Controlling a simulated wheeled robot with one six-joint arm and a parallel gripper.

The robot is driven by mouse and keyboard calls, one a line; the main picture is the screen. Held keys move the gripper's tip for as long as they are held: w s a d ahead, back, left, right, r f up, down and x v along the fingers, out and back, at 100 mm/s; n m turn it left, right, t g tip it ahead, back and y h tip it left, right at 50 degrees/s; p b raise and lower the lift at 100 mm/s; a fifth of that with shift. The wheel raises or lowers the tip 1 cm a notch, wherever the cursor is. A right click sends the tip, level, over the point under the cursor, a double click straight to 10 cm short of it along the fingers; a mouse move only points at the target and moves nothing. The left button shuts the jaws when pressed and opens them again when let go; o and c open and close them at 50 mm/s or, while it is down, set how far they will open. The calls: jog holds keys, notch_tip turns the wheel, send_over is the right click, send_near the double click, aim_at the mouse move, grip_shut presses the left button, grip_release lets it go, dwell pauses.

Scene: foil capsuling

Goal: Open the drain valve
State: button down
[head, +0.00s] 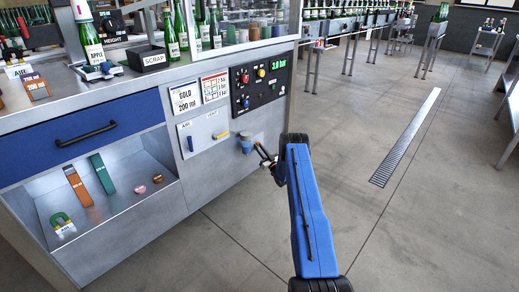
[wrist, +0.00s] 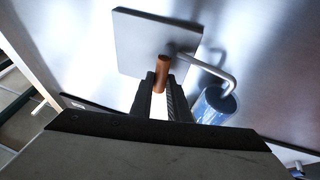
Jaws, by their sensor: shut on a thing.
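The drain valve shows in the wrist view as a small square plate (wrist: 145,45) on the metal cabinet front, with a copper-brown handle (wrist: 162,70) and a bent grey spout (wrist: 212,68). My gripper (wrist: 160,92) is shut on the handle, one dark finger on each side of it. In the head view my gripper (head: 265,157) is low at the cabinet's right end, next to a blue cup (head: 246,146). The spout's end hangs over this cup, which also shows in the wrist view (wrist: 213,108). The handle is hidden in the head view.
A black control panel (head: 259,83) is above. An open shelf (head: 120,205) holds several tools and parts. Floor to the right is mostly clear, with a drain grate (head: 408,138).

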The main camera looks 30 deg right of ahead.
jog(key=shift+f, duration=0.1)
jog(key=c, duration=1.7)
grip_release()
jog(key=shift+s, duration=0.15)
jog(key=v, duration=1.7)
jog(key=shift+s, duration=0.1)
